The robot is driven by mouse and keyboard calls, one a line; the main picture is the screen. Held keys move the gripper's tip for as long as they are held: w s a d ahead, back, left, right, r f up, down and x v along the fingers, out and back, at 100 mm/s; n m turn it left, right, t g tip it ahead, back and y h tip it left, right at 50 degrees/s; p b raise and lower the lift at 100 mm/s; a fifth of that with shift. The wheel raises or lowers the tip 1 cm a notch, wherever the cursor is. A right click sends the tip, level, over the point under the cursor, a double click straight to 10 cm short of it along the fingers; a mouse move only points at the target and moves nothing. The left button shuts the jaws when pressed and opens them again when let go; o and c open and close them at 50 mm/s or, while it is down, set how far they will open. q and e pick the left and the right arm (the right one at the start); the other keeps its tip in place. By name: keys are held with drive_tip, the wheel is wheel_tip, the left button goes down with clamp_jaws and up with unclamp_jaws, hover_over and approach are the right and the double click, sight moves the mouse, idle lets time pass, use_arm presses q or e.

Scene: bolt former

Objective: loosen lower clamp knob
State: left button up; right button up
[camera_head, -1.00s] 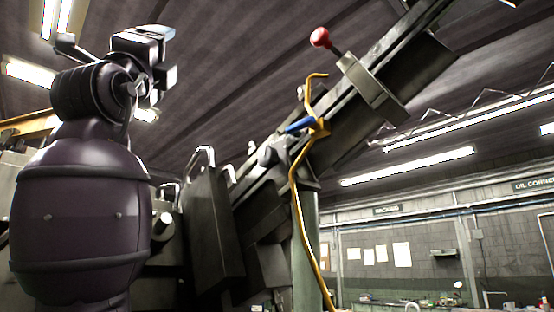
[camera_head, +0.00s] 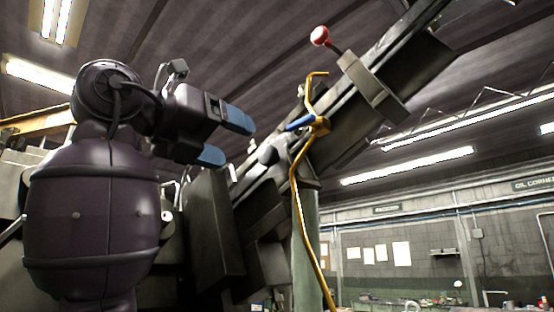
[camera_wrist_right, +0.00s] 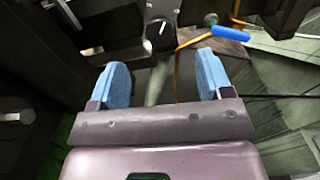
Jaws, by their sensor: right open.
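A dark round knob (camera_head: 268,153) sits low on the slanted machine arm in the head view. In the right wrist view a black knob (camera_wrist_right: 160,33) with a white mark shows beyond the fingers, between them; it looks like the same knob. My right gripper (camera_head: 226,138) is open and empty, with its blue fingertips pointing right toward the knob and a gap left between. The wrist view shows both blue pads of this gripper (camera_wrist_right: 165,80) apart, with nothing between them. My left gripper is not in view.
A blue handle (camera_head: 299,123) and a bent yellow rod (camera_head: 299,200) are close to the right of the knob. A red ball lever (camera_head: 320,36) stands higher on the slanted arm (camera_head: 405,85). A dark upright plate (camera_head: 210,225) is below the gripper.

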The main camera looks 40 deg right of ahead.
sight(264, 154)
drive_tip(key=d, duration=0.6)
drive_tip(key=shift+w+d+f+b, duration=0.1)
drive_tip(key=shift+w+d+b, duration=0.2)
drive_tip(key=shift+d+b, duration=0.1)
drive_tip(key=shift+d+n, duration=0.2)
drive_tip(key=shift+n, duration=0.7)
drive_tip(key=shift+a+n, duration=0.15)
drive_tip(key=shift+n, duration=0.75)
drive_tip(key=n+p, duration=0.1)
drive_tip(key=n, duration=0.1)
drive_tip(key=shift+n, duration=1)
drive_tip(key=shift+c, duration=0.4)
